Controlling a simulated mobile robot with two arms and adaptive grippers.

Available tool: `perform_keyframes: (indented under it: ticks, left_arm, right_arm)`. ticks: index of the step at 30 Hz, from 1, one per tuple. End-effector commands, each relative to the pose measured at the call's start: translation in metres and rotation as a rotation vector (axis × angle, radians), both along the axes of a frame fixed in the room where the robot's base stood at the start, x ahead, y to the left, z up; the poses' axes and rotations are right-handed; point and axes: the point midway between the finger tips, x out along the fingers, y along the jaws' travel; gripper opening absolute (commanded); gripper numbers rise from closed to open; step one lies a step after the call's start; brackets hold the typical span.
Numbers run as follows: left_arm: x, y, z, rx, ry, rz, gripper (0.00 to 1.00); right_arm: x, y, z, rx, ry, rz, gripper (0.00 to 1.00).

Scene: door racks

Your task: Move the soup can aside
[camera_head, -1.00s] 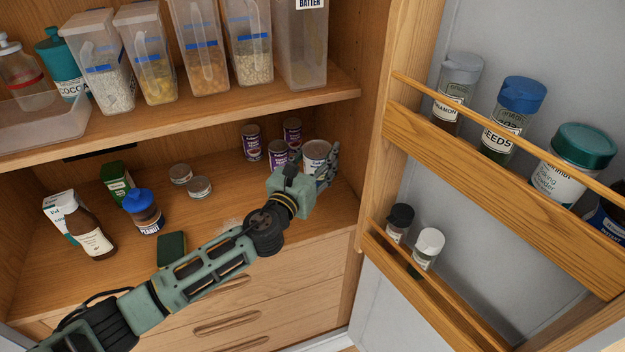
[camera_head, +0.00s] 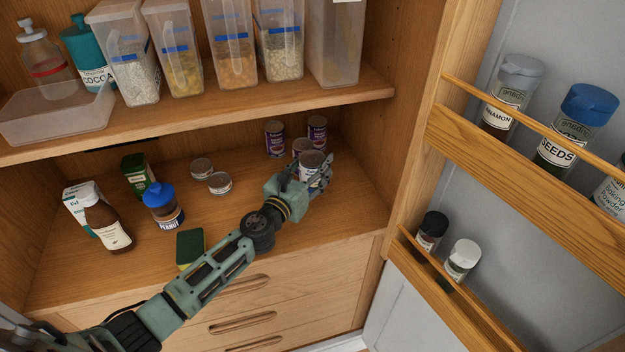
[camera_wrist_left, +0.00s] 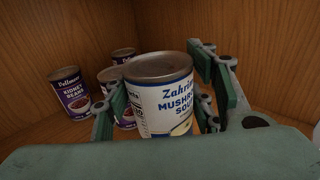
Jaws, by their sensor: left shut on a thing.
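The soup can (camera_wrist_left: 160,95), white and blue with a mushroom soup label, stands between the fingers of my left gripper (camera_wrist_left: 165,110) in the left wrist view. In the head view the soup can (camera_head: 311,160) shows just beyond my left gripper (camera_head: 312,180), at the right of the lower shelf. The gripper is shut on it, and the fingers partly cover its sides. The can's base is hidden, so I cannot tell whether it touches the shelf. My right gripper is not in view.
Purple kidney bean cans (camera_head: 275,138) stand close behind and left of the soup can. Two low tins (camera_head: 219,183), a peanut jar (camera_head: 163,208), a bottle (camera_head: 108,228) and a sponge (camera_head: 190,247) stand further left. The open door rack (camera_head: 520,170) is at right.

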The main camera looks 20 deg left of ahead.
Motion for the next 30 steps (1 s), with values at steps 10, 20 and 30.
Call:
perform_keyframes:
  ticks: [10,20,30]
  left_arm:
    - [0.001,0.000,-0.040,-0.003,-0.001,0.001,0.13]
    - [0.000,0.000,-0.041,0.000,-0.002,0.000,0.13]
    - [0.000,0.000,-0.043,-0.001,0.000,0.000,0.70]
  right_arm:
    - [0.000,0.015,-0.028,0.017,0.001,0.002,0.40]
    - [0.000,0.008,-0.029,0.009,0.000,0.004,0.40]
    - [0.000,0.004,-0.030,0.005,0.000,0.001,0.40]
